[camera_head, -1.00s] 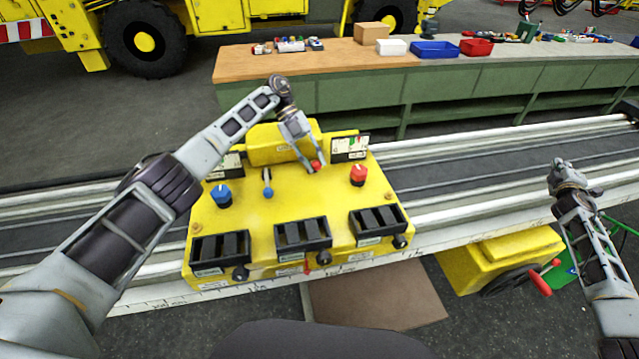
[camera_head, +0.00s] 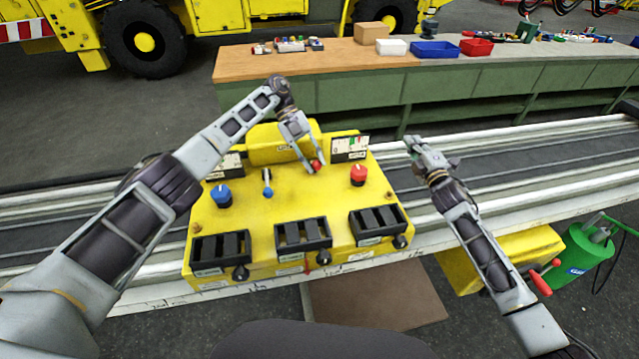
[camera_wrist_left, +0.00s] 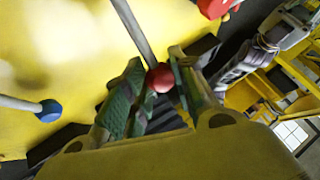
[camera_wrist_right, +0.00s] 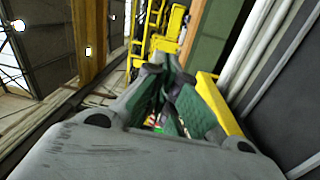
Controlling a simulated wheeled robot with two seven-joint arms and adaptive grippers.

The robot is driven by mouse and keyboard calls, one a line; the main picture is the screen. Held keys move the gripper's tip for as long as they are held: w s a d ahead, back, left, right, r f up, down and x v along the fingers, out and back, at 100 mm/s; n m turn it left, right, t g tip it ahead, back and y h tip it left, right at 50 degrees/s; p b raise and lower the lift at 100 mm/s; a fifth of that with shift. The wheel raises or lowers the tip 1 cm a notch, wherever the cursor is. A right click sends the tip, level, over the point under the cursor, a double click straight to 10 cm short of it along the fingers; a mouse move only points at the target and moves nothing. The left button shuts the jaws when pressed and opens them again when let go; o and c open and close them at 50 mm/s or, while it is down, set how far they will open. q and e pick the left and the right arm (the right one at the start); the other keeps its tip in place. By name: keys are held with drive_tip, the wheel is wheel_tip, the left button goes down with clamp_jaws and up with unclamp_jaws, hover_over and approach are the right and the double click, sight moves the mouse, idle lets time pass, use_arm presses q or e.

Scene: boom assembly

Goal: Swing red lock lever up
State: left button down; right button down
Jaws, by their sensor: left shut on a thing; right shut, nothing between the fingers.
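The red lock lever (camera_wrist_left: 160,78) is a grey rod with a red ball on its end, on the yellow control box (camera_head: 250,225). My left gripper (camera_wrist_left: 150,88) is shut on the red ball; in the head view the ball (camera_head: 316,166) shows between the fingertips (camera_head: 311,168). My right gripper (camera_head: 411,143) is shut and empty, in the air to the right of the box. Its two fingers (camera_wrist_right: 172,122) meet in the right wrist view. A lever with a blue ball (camera_head: 267,189) stands to the left of the red one.
A red knob (camera_head: 359,174) and a blue knob (camera_head: 221,195) sit on the box. Three black slotted blocks (camera_head: 302,233) line its front. White rails (camera_head: 520,150) run behind and beside it. A green workbench (camera_head: 470,80) stands further back.

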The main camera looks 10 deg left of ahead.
drive_tip(key=s+a+y, duration=0.1)
drive_tip(key=s+a, duration=0.1)
drive_tip(key=a, duration=0.2)
drive_tip(key=s+a+r+n+y, duration=0.1)
drive_tip(key=s+a, duration=0.1)
drive_tip(key=a, duration=0.3)
drive_tip(key=s+a+y, duration=0.1)
drive_tip(key=s+a, duration=0.1)
drive_tip(key=a, duration=0.2)
drive_tip(key=shift+a+r+n+g+y, duration=0.15)
drive_tip(key=shift+r+n+g+y, duration=0.15)
drive_tip(key=shift+n+g, duration=0.1)
drive_tip(key=s+a+r+n+g+y, duration=0.25)
drive_tip(key=s+a+n, duration=0.25)
drive_tip(key=s+a, duration=0.65)
drive_tip(key=shift+s+a+f+n+h, duration=0.1)
drive_tip(key=shift+s+f+n+h, duration=1.1)
drive_tip(key=shift+n, duration=0.7)
drive_tip(key=shift+s+f+n+h, duration=1.05)
drive_tip(key=shift+s+n+h, duration=0.3)
drive_tip(key=shift+n, duration=0.55)
drive_tip(key=shift+s+a+f+n+h, duration=0.1)
drive_tip(key=shift+s+f+n+h, duration=1.1)
drive_tip(key=shift+n, duration=0.7)
drive_tip(key=shift+r, duration=0.1)
